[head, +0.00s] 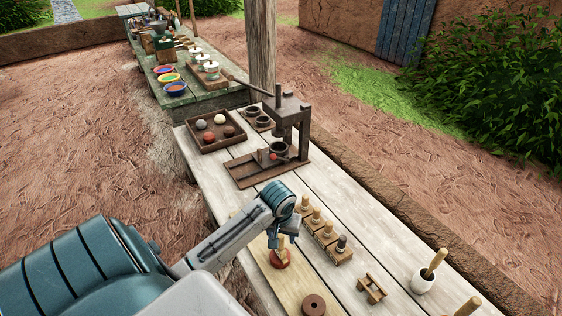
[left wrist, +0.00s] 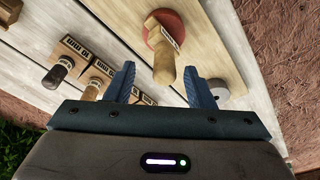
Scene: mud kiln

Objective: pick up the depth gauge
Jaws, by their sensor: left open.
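A wooden-handled piece with a round red base (head: 281,262) stands on a pale board (head: 258,266); I take it for the depth gauge, though I cannot confirm this by its label. In the left wrist view its wooden handle (left wrist: 164,66) points toward my camera, with a small printed tag beside it. My left gripper (head: 284,238) is open above it. In the left wrist view the handle's end lies between the two blue fingertips (left wrist: 161,85), with gaps at both sides. The head view partly hides the piece behind the gripper. My right gripper is out of view.
A row of labelled blocks with knobbed pegs (head: 325,232) stands close to the right of my gripper. A ring-shaped disc (head: 314,304), small wooden stand (head: 371,288) and white mortar (head: 424,280) are nearer. A press (head: 290,125) and ball tray (head: 214,131) stand behind.

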